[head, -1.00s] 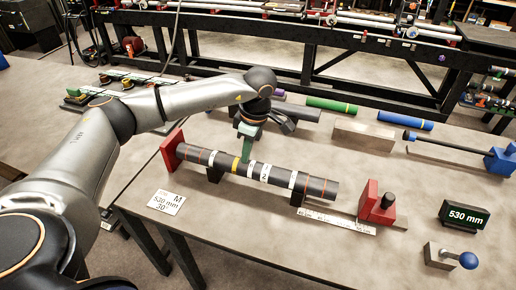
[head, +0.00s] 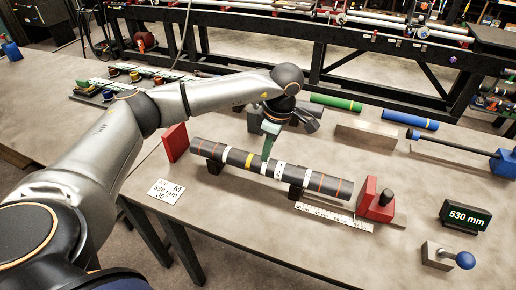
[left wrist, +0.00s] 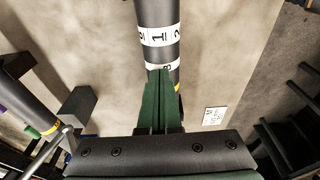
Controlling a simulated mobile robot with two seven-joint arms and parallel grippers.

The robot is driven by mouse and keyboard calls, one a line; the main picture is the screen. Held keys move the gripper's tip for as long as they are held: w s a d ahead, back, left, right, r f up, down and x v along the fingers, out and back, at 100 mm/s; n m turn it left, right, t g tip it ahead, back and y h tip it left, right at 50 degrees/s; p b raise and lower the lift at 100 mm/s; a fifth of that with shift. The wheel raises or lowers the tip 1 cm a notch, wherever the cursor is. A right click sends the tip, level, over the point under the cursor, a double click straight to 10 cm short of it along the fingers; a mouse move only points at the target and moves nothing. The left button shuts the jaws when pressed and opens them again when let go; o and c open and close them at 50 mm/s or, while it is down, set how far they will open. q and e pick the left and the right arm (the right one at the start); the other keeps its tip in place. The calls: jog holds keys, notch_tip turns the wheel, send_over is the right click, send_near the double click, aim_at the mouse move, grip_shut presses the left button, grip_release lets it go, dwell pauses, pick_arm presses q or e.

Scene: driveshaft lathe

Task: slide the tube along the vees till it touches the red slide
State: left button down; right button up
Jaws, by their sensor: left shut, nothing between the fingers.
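The dark grey tube (head: 235,158), with white, yellow and orange bands, lies across two dark vee blocks (head: 214,167) (head: 295,193). It also shows in the left wrist view (left wrist: 157,14). The red slide (head: 372,198) stands just beyond the tube's right end; only a small gap, if any, shows, and I cannot tell whether they touch. A red end plate (head: 175,142) stands at the left, clear of the tube. My left gripper (head: 267,157) is shut and empty, its green fingertips (left wrist: 158,72) at the tube's upper side near its middle; contact is unclear. My right gripper is out of view.
A scale strip (head: 333,217) lies before the slide. A 530 mm display (head: 467,217) and a blue-knobbed block (head: 438,256) stand at the right. A card (head: 165,191) lies at front left. Green (head: 336,103) and blue (head: 408,120) tubes lie behind.

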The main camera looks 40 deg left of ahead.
aim_at(316, 174)
pick_arm(q)
jog(key=shift+d+f, duration=0.25)
jog(key=shift+d, duration=0.3)
jog(key=shift+d+f, duration=0.2)
jog(key=shift+d, duration=0.35)
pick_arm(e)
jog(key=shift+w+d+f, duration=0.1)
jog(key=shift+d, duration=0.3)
pick_arm(q)
jog(key=shift+a, duration=0.1)
jog(key=shift+w+r+p, duration=0.2)
jog(key=shift+r+p, duration=0.3)
jog(key=shift+r, duration=0.2)
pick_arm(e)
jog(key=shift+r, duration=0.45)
pick_arm(q)
jog(key=shift+r, duration=0.1)
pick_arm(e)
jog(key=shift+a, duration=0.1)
